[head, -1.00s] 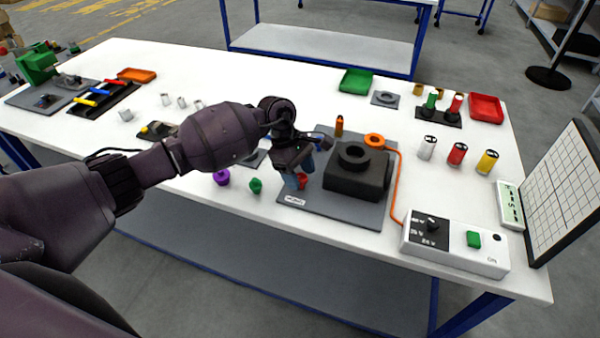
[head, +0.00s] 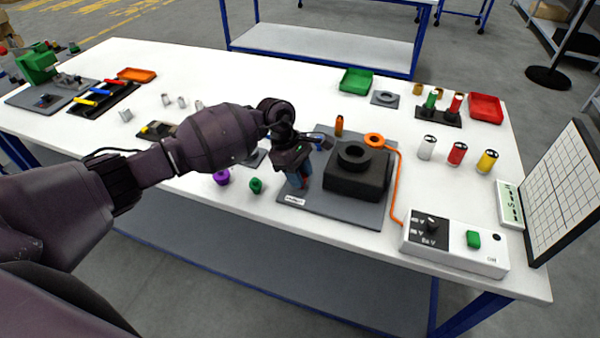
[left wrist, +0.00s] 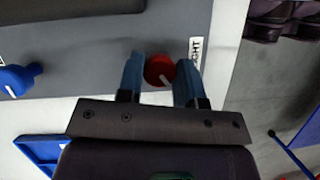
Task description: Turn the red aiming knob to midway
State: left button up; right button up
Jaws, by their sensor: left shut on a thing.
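The red aiming knob (left wrist: 159,70) is a small round knob with a white pointer line, on the grey base plate (left wrist: 110,65). In the left wrist view its pointer slants toward the lower right. My left gripper (left wrist: 160,64) is shut on the knob, with one blue finger on each side. In the head view my left gripper (head: 299,182) is at the near left part of the plate, and its fingers hide the knob. A small white label (head: 295,200) lies beside it at the plate's front edge. My right gripper is not in view.
A black block with a ring (head: 355,175) stands right of the gripper. Purple (head: 221,177) and green (head: 255,185) parts lie to its left. An orange cable (head: 395,190) runs to the white control box (head: 455,245). An upright grid board (head: 560,190) stands at the right.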

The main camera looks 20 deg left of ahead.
pick_arm(q)
jog(key=shift+n, duration=0.6)
jog(key=shift+s+r+n+t+p, duration=0.15)
jog(key=shift+n+t+p, duration=0.45)
jog(key=shift+n, duration=0.6)
jog(key=n+t+p, duration=0.1)
jog(key=n, duration=0.3)
jog(key=shift+t+p, duration=0.35)
jog(key=shift+t, duration=0.05)
jog(key=shift+n+t+y+p, duration=0.4)
jog(key=shift+n, duration=1.4)
jog(key=o, duration=0.9)
